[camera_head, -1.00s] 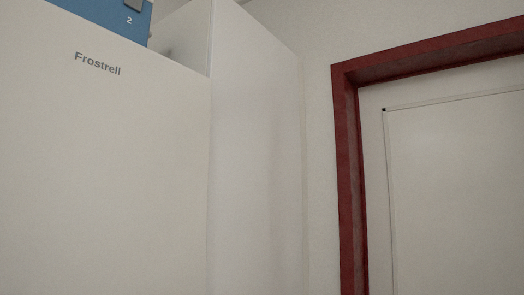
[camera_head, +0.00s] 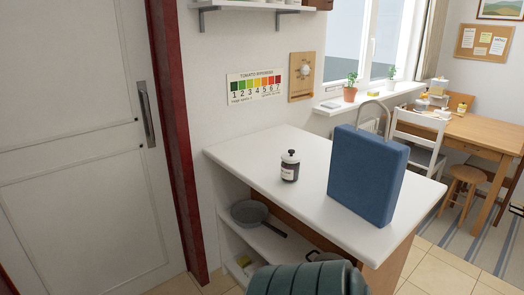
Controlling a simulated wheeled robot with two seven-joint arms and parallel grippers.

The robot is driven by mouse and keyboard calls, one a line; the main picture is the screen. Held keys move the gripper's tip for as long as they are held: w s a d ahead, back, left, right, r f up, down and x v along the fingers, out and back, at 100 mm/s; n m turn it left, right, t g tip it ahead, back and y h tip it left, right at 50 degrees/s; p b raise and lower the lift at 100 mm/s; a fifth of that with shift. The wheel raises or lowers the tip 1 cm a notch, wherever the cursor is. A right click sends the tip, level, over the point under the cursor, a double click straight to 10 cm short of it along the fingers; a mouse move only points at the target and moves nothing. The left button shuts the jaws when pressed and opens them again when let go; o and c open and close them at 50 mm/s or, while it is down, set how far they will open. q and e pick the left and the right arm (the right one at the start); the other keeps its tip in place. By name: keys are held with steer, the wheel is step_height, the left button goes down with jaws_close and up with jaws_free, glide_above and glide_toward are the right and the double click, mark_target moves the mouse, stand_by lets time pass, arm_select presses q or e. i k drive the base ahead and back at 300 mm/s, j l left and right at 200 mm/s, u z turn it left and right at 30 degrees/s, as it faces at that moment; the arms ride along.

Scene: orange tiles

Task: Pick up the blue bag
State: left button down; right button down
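The blue bag (camera_head: 366,176) stands upright on the white counter top (camera_head: 258,160), toward its right end. It is boxy, with a pale arched handle (camera_head: 372,106) rising from its top. Its whole front face shows; its back is hidden. Neither of my grippers is in view, and nothing is seen touching the bag.
A dark-lidded jar (camera_head: 290,166) stands left of the bag. A pan (camera_head: 250,213) sits on the shelf below. A red-framed white door (camera_head: 85,140) is at left. A white chair (camera_head: 417,140) and a wooden table (camera_head: 480,132) are behind. Tiled floor (camera_head: 440,270) shows at lower right.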

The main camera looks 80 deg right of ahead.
mark_target(367, 171)
steer(key=z, duration=3.1)
